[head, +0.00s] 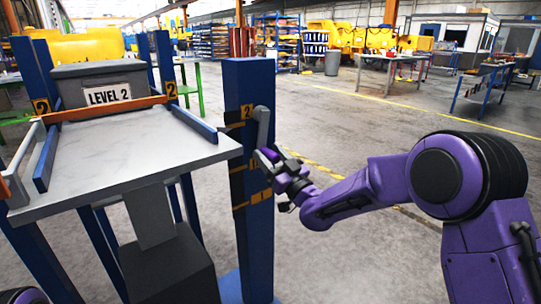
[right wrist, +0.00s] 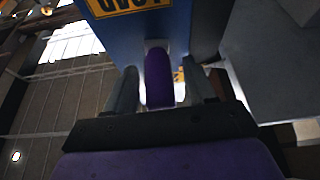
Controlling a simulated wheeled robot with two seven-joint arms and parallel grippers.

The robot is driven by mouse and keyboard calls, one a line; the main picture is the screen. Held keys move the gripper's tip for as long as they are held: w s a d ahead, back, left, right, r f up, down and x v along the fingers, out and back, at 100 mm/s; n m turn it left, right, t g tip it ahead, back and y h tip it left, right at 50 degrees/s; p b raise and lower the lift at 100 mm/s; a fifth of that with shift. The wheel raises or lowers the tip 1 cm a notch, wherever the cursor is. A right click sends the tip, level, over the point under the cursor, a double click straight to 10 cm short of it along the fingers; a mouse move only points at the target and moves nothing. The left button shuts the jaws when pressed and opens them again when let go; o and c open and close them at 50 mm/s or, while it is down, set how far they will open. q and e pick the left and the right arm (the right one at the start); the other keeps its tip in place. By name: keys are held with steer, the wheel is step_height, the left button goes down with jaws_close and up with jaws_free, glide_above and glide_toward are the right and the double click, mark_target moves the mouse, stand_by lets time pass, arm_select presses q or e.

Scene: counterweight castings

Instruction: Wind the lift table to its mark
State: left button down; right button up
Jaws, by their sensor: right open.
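The lift table (head: 130,150) has a flat grey top at the left of the head view. A grey box labelled LEVEL 2 (head: 108,95) stands at its back, behind an orange bar (head: 85,112). Plates marked 2 show on the posts, one on the near right blue post (head: 247,111). A grey crank arm (head: 262,126) on that post carries a purple handle (right wrist: 158,78). My right gripper (head: 272,160) is open there. In the right wrist view its fingers (right wrist: 158,92) stand on either side of the handle, with gaps showing. My left gripper is out of view.
Blue posts surround the table, with a dark pedestal (head: 170,270) under it. Open concrete floor lies behind my right arm. Workbenches (head: 390,70), shelving (head: 211,40) and yellow machinery (head: 350,35) stand far back.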

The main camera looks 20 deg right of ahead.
jaws_close()
steer(key=shift+w+d+n+y+b, duration=0.1)
steer(key=shift+d+n+y+b, duration=0.35)
steer(key=shift+n, duration=0.15)
